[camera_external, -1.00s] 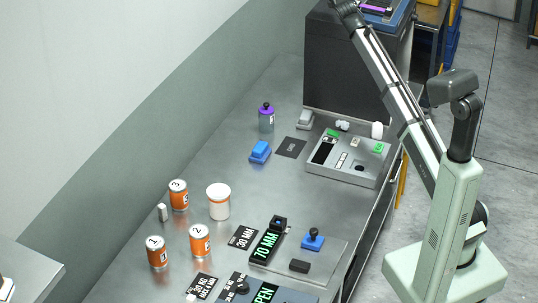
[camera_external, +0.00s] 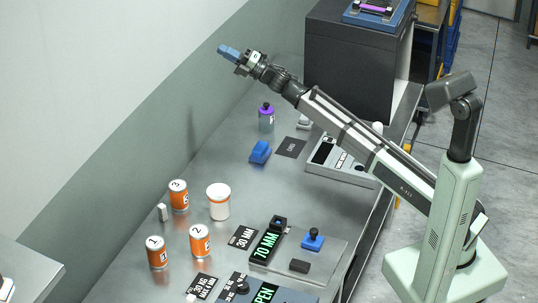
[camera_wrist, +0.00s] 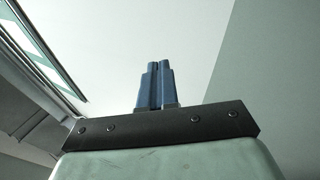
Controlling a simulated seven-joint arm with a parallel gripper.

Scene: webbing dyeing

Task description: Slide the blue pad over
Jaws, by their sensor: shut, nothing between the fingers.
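A small blue block (camera_external: 260,152) lies on the metal bench beside a dark card; it may be the blue pad, though its shape is small in the picture. Another blue piece, with a dark knob on top (camera_external: 312,239), stands on a grey plate nearer the camera. My gripper (camera_external: 228,52) has blue fingers and is high above the bench, up and left of the blue block and well apart from it. In the wrist view its fingers (camera_wrist: 155,84) are together and empty against a pale wall.
A purple-capped bottle (camera_external: 266,118) stands behind the blue block. Orange cans (camera_external: 179,196) and a white tub (camera_external: 218,203) stand nearer. A grey control panel (camera_external: 325,170) is partly hidden behind my arm. A large dark box (camera_external: 345,60) is at the back.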

